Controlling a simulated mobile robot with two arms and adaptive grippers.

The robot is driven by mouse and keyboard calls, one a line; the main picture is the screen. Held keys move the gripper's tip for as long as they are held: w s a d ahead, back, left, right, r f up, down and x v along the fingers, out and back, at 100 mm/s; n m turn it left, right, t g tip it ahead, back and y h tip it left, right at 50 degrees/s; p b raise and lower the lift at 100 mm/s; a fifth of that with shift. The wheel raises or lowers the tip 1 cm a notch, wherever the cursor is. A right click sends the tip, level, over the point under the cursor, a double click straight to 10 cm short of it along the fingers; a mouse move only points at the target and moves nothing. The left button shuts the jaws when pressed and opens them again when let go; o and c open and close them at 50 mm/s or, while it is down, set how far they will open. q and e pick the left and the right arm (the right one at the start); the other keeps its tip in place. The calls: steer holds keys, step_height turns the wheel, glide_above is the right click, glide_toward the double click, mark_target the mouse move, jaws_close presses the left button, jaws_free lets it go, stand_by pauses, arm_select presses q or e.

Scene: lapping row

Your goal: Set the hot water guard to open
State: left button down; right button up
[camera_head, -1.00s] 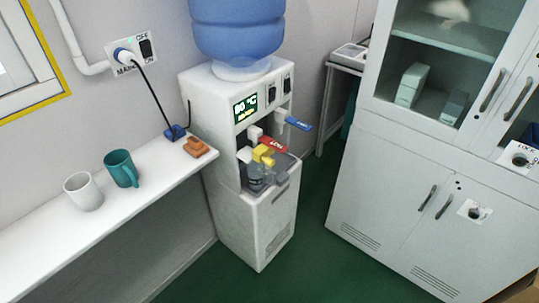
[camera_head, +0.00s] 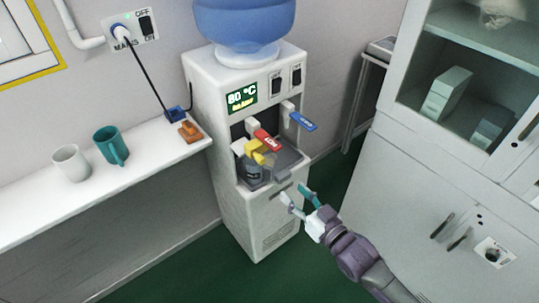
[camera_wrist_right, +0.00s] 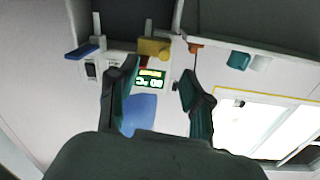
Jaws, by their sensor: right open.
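A white water dispenser (camera_head: 232,207) stands against the wall with a blue bottle (camera_head: 245,20) on top and a lit display reading 80 °C. The yellow hot water guard (camera_head: 255,147) is at the red hot lever (camera_head: 268,141); I cannot tell its exact setting. It also shows in the right wrist view (camera_wrist_right: 153,47), where the dispenser appears upside down. The blue lever (camera_head: 303,122) is to the right. My right gripper (camera_head: 296,196) is open and empty, in front of and below the drip tray, apart from the guard. My left gripper is not in view.
A shelf (camera_head: 105,188) on the left holds a white mug (camera_head: 71,164) and a teal mug (camera_head: 110,146). An orange-brown object (camera_head: 189,130) lies near its end. A grey cabinet (camera_head: 410,185) stands on the right. Green floor shows in front of the dispenser.

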steer(key=r, duration=0.2)
glide_toward(263, 162)
steer(key=x, duration=0.2)
steer(key=shift+y, duration=0.4)
steer(key=x, duration=0.7)
steer(key=shift+w+a+f, duration=0.1)
steer(key=shift+w+a, duration=0.05)
steer(key=shift+w, duration=0.25)
steer(key=shift+w+a, duration=0.25)
steer(key=shift+w, duration=0.15)
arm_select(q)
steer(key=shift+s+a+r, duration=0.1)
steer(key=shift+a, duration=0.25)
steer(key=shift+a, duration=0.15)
arm_select(e)
jaws_close()
